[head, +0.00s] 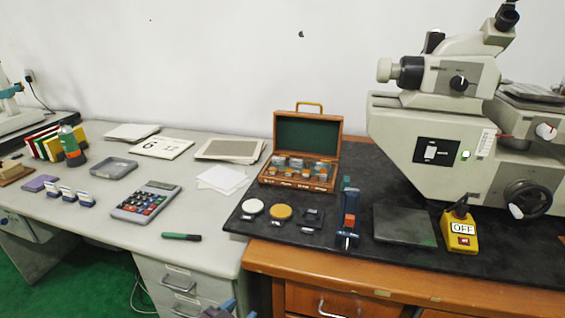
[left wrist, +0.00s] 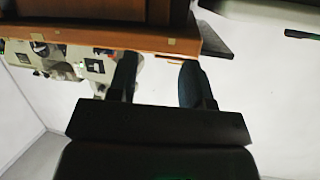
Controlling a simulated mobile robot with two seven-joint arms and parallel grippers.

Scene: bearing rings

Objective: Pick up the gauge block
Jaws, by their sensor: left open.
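I cannot make out for sure which item is the gauge block. An open wooden case (head: 322,128) with a green lining stands on the black mat and holds several small grey and orange pieces (head: 297,165). A small dark block-like item (head: 312,214) lies in front of the case. An upright blue and red tool (head: 350,213) stands to its right. My left gripper (head: 222,310) shows only in part at the bottom edge, well in front of the desks. In the left wrist view, its two fingers (left wrist: 160,82) are apart with nothing between them. My right gripper is not seen.
A white disc (head: 252,206) and a tan disc (head: 280,212) lie left of the dark item. A flat dark plate (head: 404,224), a yellow OFF switch box (head: 459,232) and a large measuring machine (head: 425,130) stand right. A calculator (head: 146,202) and green marker (head: 181,237) lie on the grey desk.

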